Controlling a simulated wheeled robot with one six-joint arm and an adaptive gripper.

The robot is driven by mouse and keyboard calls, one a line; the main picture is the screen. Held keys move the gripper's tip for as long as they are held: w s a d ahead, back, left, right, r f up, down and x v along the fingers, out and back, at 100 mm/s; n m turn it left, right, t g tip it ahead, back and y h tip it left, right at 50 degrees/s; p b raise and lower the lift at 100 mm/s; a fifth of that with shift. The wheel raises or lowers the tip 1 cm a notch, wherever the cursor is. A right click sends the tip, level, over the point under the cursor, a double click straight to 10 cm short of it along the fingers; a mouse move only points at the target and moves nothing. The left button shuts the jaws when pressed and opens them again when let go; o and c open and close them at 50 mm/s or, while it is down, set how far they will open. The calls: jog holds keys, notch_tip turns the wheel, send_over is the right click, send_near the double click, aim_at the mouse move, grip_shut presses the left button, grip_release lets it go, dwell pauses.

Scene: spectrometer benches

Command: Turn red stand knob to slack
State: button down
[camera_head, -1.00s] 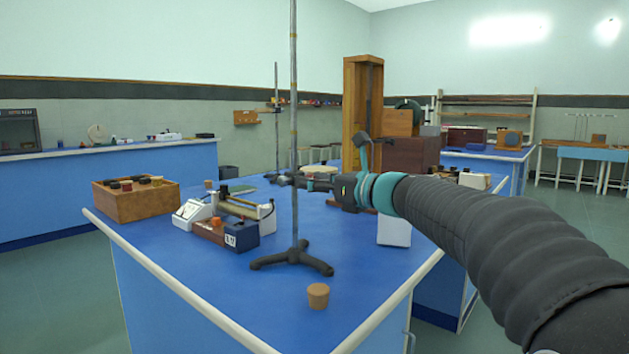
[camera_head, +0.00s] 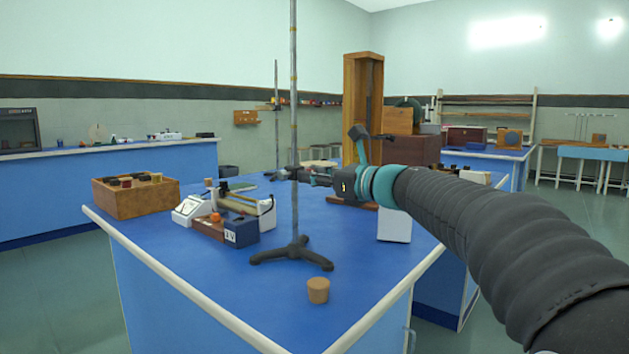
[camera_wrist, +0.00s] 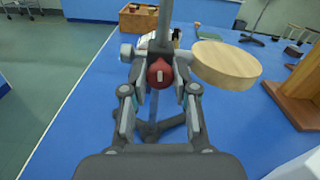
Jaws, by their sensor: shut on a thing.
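The red stand knob (camera_wrist: 160,73) shows in the wrist view as a round red cap with a pale mark on its face. My gripper (camera_wrist: 160,85) has its two fingers on either side of the knob and is shut on it. The knob sits on a clamp around the upright metal rod of the stand (camera_head: 294,110). The stand's dark three-legged foot (camera_head: 292,254) rests on the blue bench. In the head view my gripper (camera_head: 308,176) reaches the rod from the right, and the knob is hidden there. A round wooden disc (camera_wrist: 226,63) is right of the knob in the wrist view.
On the blue bench (camera_head: 205,295) a cork (camera_head: 318,290) stands in front of the foot. A wooden box (camera_head: 137,197) and a battery unit (camera_head: 226,229) are left of the stand. A white block (camera_head: 394,226) stands under my arm. The front of the bench is mostly clear.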

jog(key=shift+s+a+f+n+b, duration=0.1)
jog(key=shift+n+b, duration=2.7)
jog(key=shift+n, duration=2.4)
jog(key=shift+f+n+b, duration=0.1)
jog(key=shift+n+b, duration=2.7)
jog(key=shift+n, duration=2.4)
jog(key=c, duration=0.9)
grip_release()
jog(key=v, duration=1.2)
